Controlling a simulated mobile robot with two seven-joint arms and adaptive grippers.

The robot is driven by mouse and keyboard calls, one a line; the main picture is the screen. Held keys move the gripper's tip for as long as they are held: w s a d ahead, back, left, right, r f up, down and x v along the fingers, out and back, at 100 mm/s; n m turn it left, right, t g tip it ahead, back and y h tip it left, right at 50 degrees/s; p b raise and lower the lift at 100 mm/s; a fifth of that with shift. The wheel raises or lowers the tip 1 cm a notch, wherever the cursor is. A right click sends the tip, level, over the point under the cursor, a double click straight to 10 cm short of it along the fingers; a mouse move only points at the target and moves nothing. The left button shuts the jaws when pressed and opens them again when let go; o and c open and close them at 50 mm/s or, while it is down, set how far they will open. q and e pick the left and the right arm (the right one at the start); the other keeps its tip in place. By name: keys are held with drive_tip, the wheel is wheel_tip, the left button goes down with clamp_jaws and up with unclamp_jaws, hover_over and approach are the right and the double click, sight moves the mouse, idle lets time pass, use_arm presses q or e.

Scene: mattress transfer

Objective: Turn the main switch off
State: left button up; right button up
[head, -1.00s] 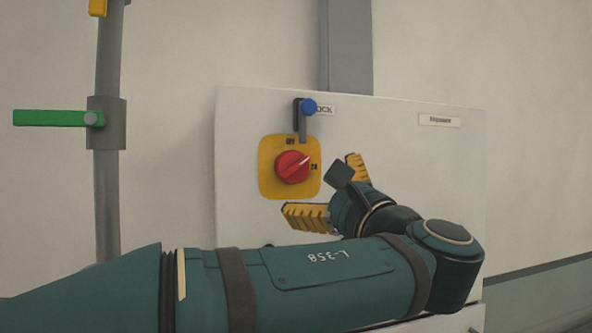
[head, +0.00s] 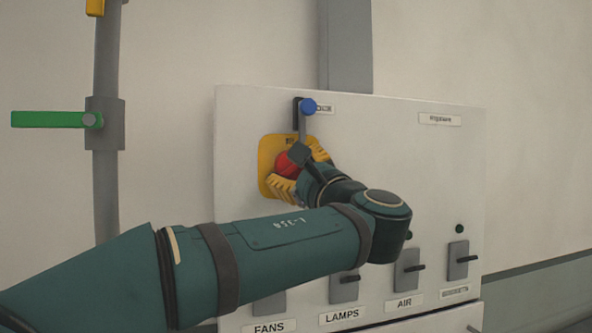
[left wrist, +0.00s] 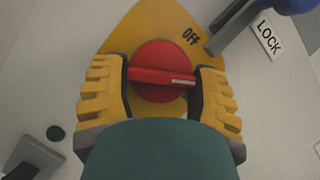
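The main switch is a red round knob (head: 287,162) on a yellow plate (head: 268,152), high on the white panel. In the left wrist view the knob (left wrist: 160,62) has a white mark pointing right, away from the word OFF (left wrist: 190,36). My left gripper (head: 301,168) is at the knob. In the left wrist view its yellow fingers (left wrist: 162,92) lie one on each side of the knob, with dark pads against its edges. The ON label is hidden. A blue-tipped lever (head: 308,106) labelled LOCK has its grey bar reaching down towards the plate. My right gripper is not in view.
Several small switches, among them LAMPS (head: 343,287) and AIR (head: 407,268), sit low on the panel (head: 390,160) below my left forearm. A grey pipe (head: 105,180) with a green handle (head: 48,119) stands at left.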

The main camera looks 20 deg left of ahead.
use_arm(q)
drive_tip(key=c, duration=0.4)
drive_tip(key=shift+o, duration=0.2)
drive_tip(key=shift+n+g, duration=0.4)
drive_tip(key=shift+n, duration=0.6)
drive_tip(key=o, duration=1.2)
drive_tip(key=shift+d, duration=0.1)
drive_tip(key=v, duration=1.2)
drive_tip(key=shift+f, duration=0.15)
